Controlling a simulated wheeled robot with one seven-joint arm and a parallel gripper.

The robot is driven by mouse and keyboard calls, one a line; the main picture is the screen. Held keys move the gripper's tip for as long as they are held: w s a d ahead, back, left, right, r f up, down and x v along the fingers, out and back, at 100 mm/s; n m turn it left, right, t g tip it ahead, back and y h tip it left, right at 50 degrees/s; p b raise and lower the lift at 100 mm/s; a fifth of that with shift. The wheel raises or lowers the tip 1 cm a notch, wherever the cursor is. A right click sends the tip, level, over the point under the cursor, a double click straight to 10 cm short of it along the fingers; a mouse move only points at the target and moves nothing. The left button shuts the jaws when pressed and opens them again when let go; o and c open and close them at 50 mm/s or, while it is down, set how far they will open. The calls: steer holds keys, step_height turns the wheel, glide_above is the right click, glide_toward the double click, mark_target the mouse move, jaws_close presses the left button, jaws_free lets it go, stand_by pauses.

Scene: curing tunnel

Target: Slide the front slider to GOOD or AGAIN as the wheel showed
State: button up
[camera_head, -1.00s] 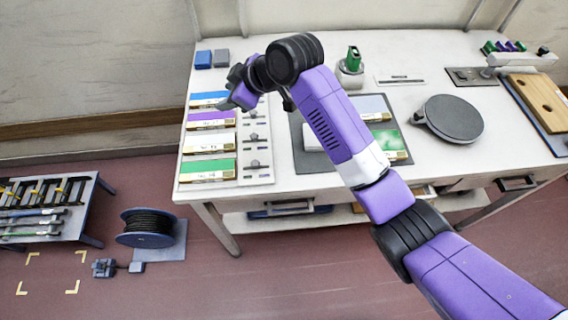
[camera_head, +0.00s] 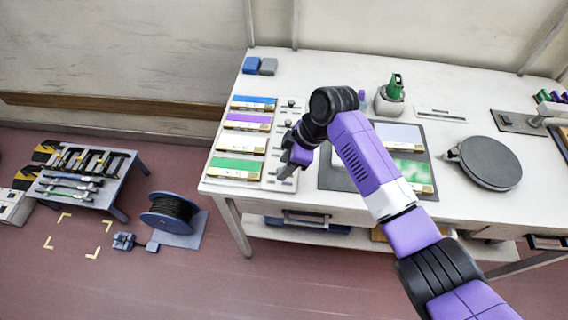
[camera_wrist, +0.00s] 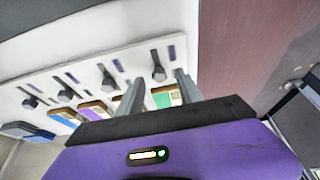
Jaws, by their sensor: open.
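A white slider panel (camera_head: 272,178) lies beside the coloured cards near the table's left front corner. It also shows in the wrist view (camera_wrist: 90,68), with several dark knobs in a row. The front slider knob (camera_wrist: 157,68) is the one nearest the table edge, beside the green card. My gripper (camera_head: 287,170) is over the panel's front end and hides part of it. In the wrist view my gripper (camera_wrist: 159,78) is open and empty, and the front knob shows between the fingertips. I cannot tell whether they touch it. No GOOD or AGAIN lettering is readable.
Blue, purple, white and green (camera_head: 236,168) cards lie left of the panel. A dark mat (camera_head: 330,179) lies to its right. A dark round disc (camera_head: 490,163) and a holder with a green item (camera_head: 390,100) stand farther right. The table edge is close in front.

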steer(key=shift+a+f, duration=0.25)
steer(key=shift+f, duration=0.25)
jaws_close()
stand_by(1.2)
